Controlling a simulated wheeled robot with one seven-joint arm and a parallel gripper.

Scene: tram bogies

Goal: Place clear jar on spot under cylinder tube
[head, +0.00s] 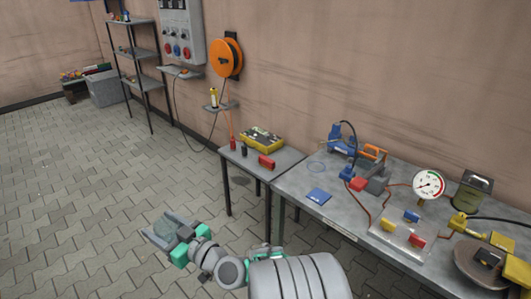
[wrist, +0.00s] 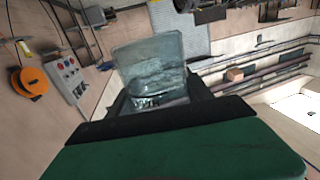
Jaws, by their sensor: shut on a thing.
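The clear jar (wrist: 150,65) is a see-through, slightly greenish glass vessel. My gripper (wrist: 155,103) is shut on it, and the jar sticks out beyond the dark fingers in the wrist view. In the head view, my gripper (head: 174,234) holds the jar (head: 166,226) over the paved floor, left of the tables and apart from them. A faint round outline (head: 316,166) is on the grey workbench (head: 290,183), left of a blue device (head: 340,141) with a dark hose. I cannot tell which part is the cylinder tube.
A blue square (head: 318,196) lies near the workbench's front edge. A pressure gauge (head: 429,184), a clear tray (head: 404,240) and hoses crowd its right side. A smaller table (head: 285,159) holds a yellow case (head: 262,139) and a red item. The floor at left is open.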

